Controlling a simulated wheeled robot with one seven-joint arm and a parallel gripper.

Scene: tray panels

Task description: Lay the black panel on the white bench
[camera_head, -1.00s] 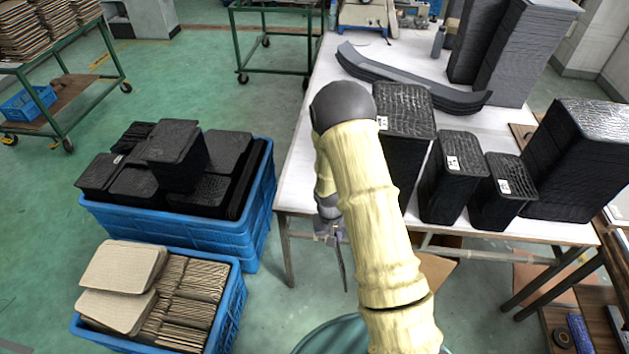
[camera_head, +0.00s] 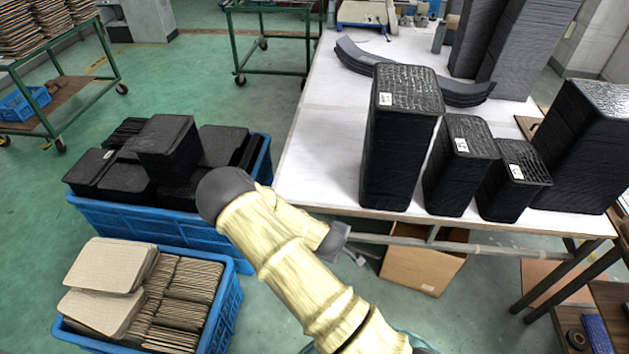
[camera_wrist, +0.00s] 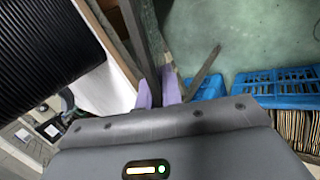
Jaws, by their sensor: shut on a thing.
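The white bench (camera_head: 322,125) fills the right of the head view. Its top also shows in the wrist view (camera_wrist: 108,92). My gripper (camera_wrist: 158,92) has its two pale purple fingertips close together, shut on what looks like the thin black panel (camera_wrist: 151,35), seen nearly edge-on. In the head view my gripper (camera_head: 350,250) is largely hidden by my arm, low beside the bench's front edge and over the floor. The panel cannot be made out clearly there.
Tall black stacks (camera_head: 400,135) with white labels stand along the bench's front, with curved dark strips (camera_head: 410,75) behind. The bench's left part is bare. Blue crates hold black pieces (camera_head: 150,225) and tan pads (camera_head: 185,300) at left. A cardboard box (camera_head: 420,268) sits below the bench.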

